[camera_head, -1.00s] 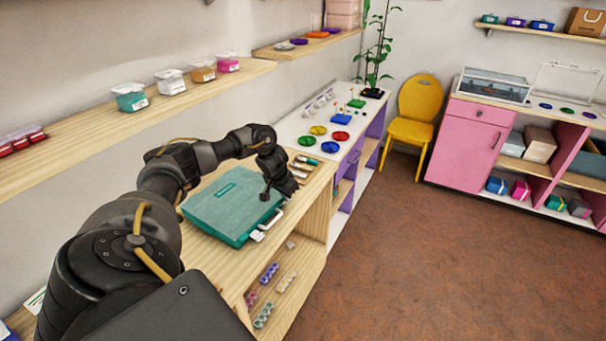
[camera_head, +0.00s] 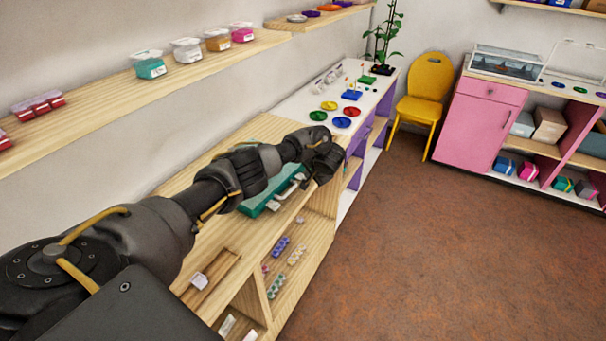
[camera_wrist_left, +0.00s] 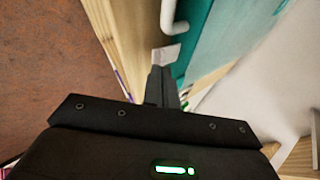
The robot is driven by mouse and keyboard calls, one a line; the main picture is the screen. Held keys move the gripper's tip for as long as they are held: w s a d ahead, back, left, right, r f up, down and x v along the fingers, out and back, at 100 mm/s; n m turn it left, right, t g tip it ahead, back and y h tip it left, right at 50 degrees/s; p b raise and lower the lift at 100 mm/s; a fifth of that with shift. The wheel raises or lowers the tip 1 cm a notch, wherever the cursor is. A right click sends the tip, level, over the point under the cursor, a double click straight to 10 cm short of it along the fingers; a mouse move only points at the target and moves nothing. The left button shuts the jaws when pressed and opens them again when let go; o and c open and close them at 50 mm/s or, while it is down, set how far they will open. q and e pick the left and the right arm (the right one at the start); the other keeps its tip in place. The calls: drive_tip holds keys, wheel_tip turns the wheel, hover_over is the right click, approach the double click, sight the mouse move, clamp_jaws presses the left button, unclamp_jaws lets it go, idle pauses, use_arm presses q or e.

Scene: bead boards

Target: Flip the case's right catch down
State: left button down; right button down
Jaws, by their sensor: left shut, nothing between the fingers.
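The teal case (camera_head: 258,204) lies on the wooden shelf unit, mostly hidden behind my left arm in the head view. Its pale handle (camera_head: 292,191) is on the front side. In the wrist view the case (camera_wrist_left: 228,38) fills the upper right, with the handle (camera_wrist_left: 168,15) at the top. A pale flat catch (camera_wrist_left: 167,54) sticks out from the case's front edge there. My left gripper (camera_wrist_left: 158,72) is shut and empty, its tips close by this catch; I cannot tell whether they touch. In the head view the left gripper (camera_head: 325,176) is at the case's far end. My right gripper is not in view.
The wooden unit's top (camera_head: 265,128) is bare behind the arm. Lower shelves hold small bead strips (camera_head: 280,245). A white-topped unit (camera_head: 300,103) with coloured dishes stands beyond the case. Open floor (camera_head: 440,250) lies to the right.

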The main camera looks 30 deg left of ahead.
use_arm(q)
drive_tip(key=shift+s+a, duration=0.2)
drive_tip(key=shift+a, duration=0.65)
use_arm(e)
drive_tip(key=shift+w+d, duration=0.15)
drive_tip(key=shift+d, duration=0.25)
